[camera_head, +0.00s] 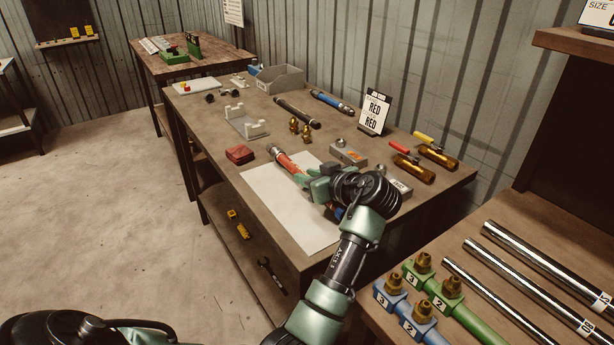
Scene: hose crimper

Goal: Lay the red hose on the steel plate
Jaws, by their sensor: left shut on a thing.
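The red hose (287,162) has a metal fitting at its far end. My left gripper (312,184) is shut on it, and the gripper and wrist hide much of its length. The hose is over the far part of a pale, flat sheet (283,213) at the table's front; I cannot tell whether they touch. This bare sheet looks like the steel plate, though its material is unclear. Behind it, a grey metal base with white upright supports (247,122) stands empty. My right gripper is not in view.
A red block (240,153) lies left of the hose. Beyond are a dark hose (297,112), a blue hose (332,103), brass fittings (306,131), a grey bin (280,79) and a RED sign (375,108). Amber-handled tools (413,168) lie right. A bench with steel rods (545,262) is front right.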

